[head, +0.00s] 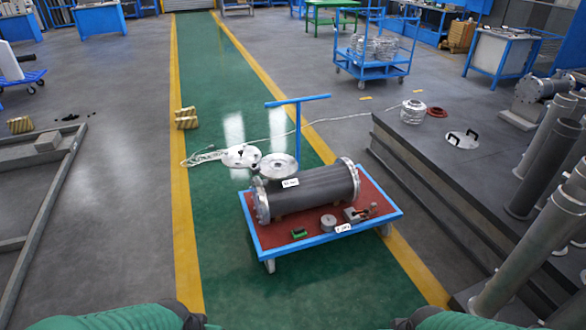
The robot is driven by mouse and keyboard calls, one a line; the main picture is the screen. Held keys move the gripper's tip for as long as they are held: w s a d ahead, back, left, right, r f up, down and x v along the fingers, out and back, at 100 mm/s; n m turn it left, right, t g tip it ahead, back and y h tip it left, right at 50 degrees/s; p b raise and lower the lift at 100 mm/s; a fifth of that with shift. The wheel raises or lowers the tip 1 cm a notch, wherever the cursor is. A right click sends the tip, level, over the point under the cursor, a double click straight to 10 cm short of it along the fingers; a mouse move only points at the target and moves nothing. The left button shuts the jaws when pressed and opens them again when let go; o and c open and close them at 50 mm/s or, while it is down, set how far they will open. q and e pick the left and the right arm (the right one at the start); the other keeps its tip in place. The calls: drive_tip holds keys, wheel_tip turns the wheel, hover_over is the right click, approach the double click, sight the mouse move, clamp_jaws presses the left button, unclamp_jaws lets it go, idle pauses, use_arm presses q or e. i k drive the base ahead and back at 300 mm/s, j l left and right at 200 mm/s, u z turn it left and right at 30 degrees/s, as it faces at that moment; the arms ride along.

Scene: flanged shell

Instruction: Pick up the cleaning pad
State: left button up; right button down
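A small green and dark block (299,233), which looks like the cleaning pad, lies on the red top of the blue-edged cart (272,243), near its front edge. It is in front of a dark flanged cylinder (312,190) and apart from it. Nothing covers the block from this view. Parts of my two green arms show at the bottom edge, left and right, well short of the cart. No gripper fingers can be seen.
A round grey part (328,222) and a small tool-like item (355,214) lie right of the pad. Metal discs (242,156) lie on the floor behind. Dark steps (430,190) and leaning pipes (546,155) stand right. The green floor lane before the cart is clear.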

sight(299, 232)
drive_tip(key=i+l, duration=0.3)
drive_tip(key=i, duration=0.3)
drive_tip(key=i+l+u, duration=0.1)
drive_tip(key=i+l, duration=0.25)
drive_tip(key=i, duration=0.25)
drive_tip(key=i+l, duration=0.35)
drive_tip(key=i, duration=0.2)
drive_tip(key=i+l+u, duration=0.1)
drive_tip(key=i+l, duration=0.25)
drive_tip(key=i, duration=0.25)
drive_tip(key=i+l, duration=0.4)
drive_tip(key=i, duration=0.15)
drive_tip(key=u, duration=0.05)
